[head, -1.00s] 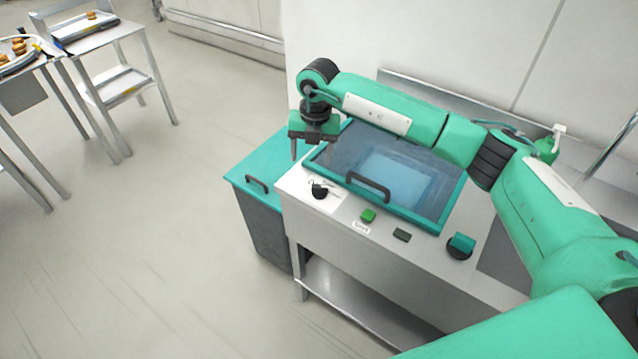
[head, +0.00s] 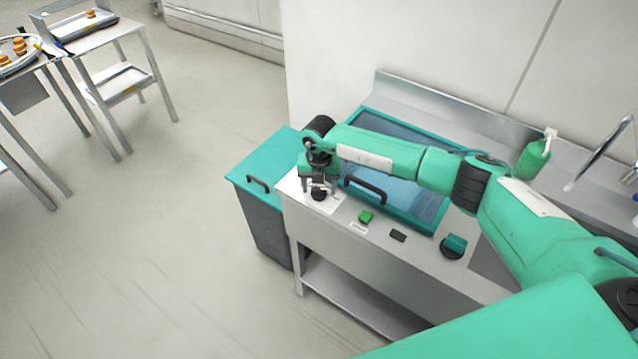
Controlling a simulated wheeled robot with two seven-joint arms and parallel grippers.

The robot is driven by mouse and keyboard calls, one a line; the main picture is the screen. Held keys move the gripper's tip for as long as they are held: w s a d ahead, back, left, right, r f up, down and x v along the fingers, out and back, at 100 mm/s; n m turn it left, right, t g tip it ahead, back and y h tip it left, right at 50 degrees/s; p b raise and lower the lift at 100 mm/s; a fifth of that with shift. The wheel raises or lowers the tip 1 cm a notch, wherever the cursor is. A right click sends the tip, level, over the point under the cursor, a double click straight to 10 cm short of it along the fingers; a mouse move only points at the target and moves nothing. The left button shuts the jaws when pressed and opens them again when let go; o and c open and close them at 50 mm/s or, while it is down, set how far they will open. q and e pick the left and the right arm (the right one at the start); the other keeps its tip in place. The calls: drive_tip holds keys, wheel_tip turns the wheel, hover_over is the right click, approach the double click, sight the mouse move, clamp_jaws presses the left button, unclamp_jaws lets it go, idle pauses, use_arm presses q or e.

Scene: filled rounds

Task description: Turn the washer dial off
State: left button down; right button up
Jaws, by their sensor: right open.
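The washer dial is a small black knob (head: 319,194) on a white plate at the left front of the steel counter. My right gripper (head: 319,190) points down at the dial, with its open fingers at or just above it. Whether the fingers touch the dial cannot be told. The washer (head: 437,222) has a teal-framed glass lid with a black handle (head: 365,190), partly hidden by my right arm. My left gripper is out of view.
A green button (head: 365,217), a dark button (head: 398,236) and a teal-and-black knob (head: 453,246) sit along the counter front. A teal-lidded bin (head: 262,160) stands to the left. A green bottle (head: 533,160) and a tap (head: 600,152) are at the back right.

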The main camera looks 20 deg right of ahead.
drive_tip(key=shift+f, duration=0.25)
